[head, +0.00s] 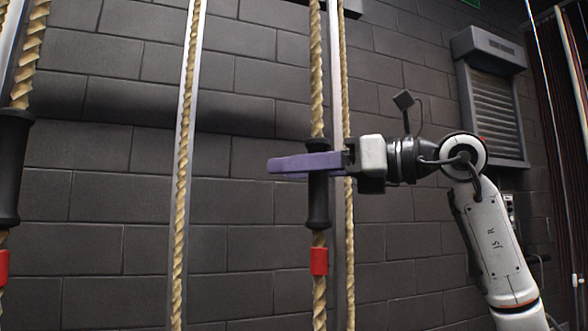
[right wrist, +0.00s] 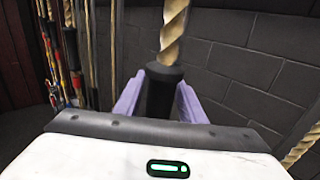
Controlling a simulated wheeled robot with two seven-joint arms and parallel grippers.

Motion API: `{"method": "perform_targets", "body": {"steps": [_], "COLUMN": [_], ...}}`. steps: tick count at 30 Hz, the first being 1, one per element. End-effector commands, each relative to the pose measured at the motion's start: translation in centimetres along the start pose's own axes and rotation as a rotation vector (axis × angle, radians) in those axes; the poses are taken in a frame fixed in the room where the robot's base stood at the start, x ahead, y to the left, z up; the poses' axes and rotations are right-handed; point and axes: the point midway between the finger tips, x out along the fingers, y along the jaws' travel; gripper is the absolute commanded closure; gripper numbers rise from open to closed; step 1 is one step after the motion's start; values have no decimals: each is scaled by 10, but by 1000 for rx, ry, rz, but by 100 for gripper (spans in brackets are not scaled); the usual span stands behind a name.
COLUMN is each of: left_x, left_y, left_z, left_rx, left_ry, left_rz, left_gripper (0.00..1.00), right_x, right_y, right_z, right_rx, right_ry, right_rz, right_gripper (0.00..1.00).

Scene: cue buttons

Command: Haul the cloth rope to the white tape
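A thick beige twisted rope (head: 317,75) hangs in front of the wall, with a black handle (head: 317,210) around it and a red tape band (head: 319,261) below the handle. My right gripper (head: 290,164) reaches in from the right with its purple fingers across the handle's upper part. In the right wrist view the fingers lie on both sides of the black handle (right wrist: 160,92), close against it, and the rope (right wrist: 173,35) rises from its top. I see no white tape. My left gripper is not in view.
Another thick rope (head: 28,55) with a black handle (head: 11,165) and red tape (head: 3,267) hangs at the far left. Thinner ropes (head: 184,150) (head: 348,240) hang beside metal rails. A grey shuttered box (head: 492,95) is on the brick wall at right. Coloured ropes (right wrist: 58,60) hang left in the wrist view.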

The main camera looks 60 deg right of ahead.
Motion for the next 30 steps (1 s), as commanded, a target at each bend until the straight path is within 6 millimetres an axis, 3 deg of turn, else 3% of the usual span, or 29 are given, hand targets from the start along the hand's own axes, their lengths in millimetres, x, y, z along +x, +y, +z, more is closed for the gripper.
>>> {"method": "perform_targets", "body": {"steps": [11, 14, 24, 30], "left_x": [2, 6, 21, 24], "left_y": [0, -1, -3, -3], "left_z": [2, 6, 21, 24], "left_rx": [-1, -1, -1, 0], "left_ry": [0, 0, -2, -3], "left_rz": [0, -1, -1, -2], "left_gripper": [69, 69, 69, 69], "right_x": [-3, -14, -79, -100], "right_y": [0, 0, 0, 0], "right_z": [-1, -2, -2, -1], "right_rx": [0, 1, 0, 1], "right_ry": [-2, -3, -4, -2], "right_rz": [1, -1, -1, -1], "right_gripper": [58, 58, 58, 58]}}
